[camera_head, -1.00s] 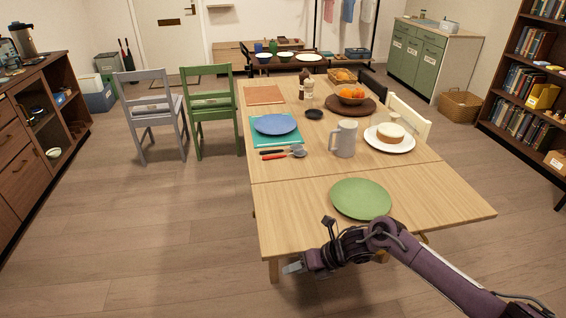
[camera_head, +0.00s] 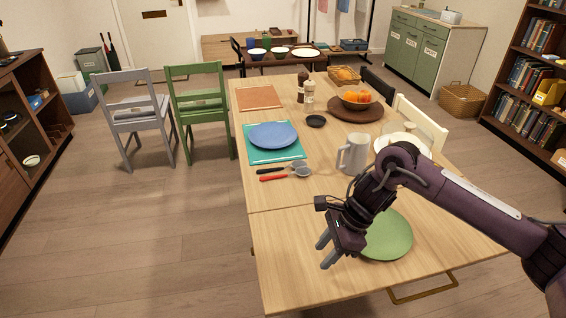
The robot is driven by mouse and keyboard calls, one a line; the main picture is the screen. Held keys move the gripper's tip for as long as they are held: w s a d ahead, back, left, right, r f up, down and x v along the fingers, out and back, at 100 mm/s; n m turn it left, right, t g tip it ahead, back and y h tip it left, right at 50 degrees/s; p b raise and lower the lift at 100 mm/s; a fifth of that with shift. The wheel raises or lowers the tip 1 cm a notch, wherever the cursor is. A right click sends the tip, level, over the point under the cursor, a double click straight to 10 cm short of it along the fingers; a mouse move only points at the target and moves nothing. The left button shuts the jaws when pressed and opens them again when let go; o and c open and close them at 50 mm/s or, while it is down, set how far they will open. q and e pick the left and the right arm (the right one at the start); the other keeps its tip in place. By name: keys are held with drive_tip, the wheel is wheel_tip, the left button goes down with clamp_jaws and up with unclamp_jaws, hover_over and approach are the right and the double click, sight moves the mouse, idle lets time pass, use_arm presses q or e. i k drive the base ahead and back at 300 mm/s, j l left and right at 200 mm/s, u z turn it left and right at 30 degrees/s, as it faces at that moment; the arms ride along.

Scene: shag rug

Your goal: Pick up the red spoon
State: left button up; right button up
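The red spoon (camera_head: 273,177) lies on the wooden table (camera_head: 285,230), its red handle to the left and a grey bowl end to the right. A black-handled utensil (camera_head: 268,171) lies just behind it, close alongside. My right gripper (camera_head: 325,251) is above the near part of the table, its two grey fingers apart and nothing between them. It is nearer to me than the spoon and to its right, clear of it. My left gripper is out of view.
A green plate (camera_head: 388,238) lies partly hidden under my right arm. Bare tabletop lies in front of the spoon.

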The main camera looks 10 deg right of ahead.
sight(306, 171)
drive_tip(key=i, duration=1.3)
